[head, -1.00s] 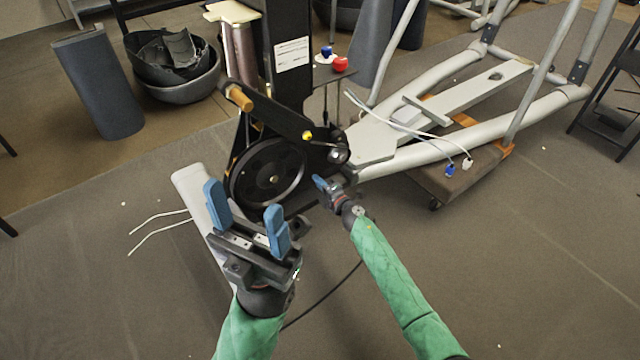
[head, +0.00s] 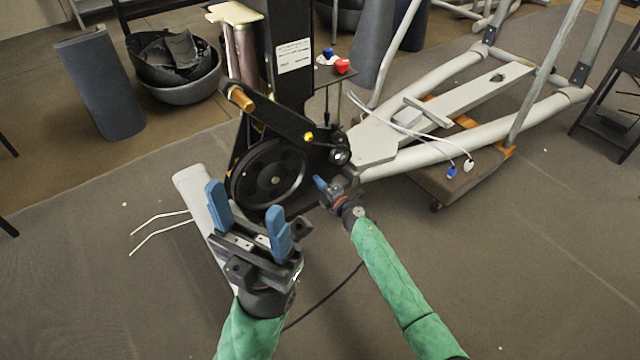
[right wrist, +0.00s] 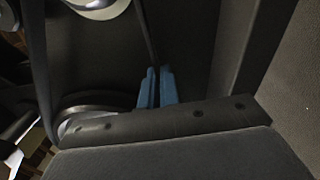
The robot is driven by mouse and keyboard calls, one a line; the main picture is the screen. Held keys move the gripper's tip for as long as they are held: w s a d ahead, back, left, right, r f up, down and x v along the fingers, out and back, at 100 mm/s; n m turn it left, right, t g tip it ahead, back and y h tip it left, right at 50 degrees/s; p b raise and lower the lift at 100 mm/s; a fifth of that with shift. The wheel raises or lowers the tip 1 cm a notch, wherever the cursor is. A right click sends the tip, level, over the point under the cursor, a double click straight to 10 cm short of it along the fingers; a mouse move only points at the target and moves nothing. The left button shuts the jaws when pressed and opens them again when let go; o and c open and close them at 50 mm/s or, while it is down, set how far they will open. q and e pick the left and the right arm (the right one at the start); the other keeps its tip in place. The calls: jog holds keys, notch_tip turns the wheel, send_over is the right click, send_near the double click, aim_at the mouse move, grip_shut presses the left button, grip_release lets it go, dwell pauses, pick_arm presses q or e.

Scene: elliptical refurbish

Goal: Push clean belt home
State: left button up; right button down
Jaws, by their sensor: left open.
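The black flywheel (head: 268,175) stands on the black machine frame in the middle of the head view. The belt (right wrist: 147,35) looks like a thin dark strip leading down to my right fingertips in the right wrist view; it is hard to pick out in the head view. My right gripper (head: 321,184) is at the lower right of the flywheel, beside the frame. In the right wrist view its blue fingers (right wrist: 157,87) are close together, with no object clearly held between them. My left gripper (head: 248,208) is open and empty in front of the flywheel's lower edge.
A crank arm with an orange peg (head: 240,98) crosses above the flywheel. A pale frame tube (head: 190,185) lies behind my left gripper. A long grey frame (head: 440,150) rests on a wheeled dolly (head: 465,175) at right. The floor at front right is clear.

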jog(key=shift+w+a, duration=0.15)
jog(key=shift+w, duration=0.1)
dwell(0.4)
jog(key=c, duration=1.6)
grip_release()
jog(key=shift+o, duration=0.2)
jog(key=p+v, duration=0.2)
jog(key=v, duration=0.6)
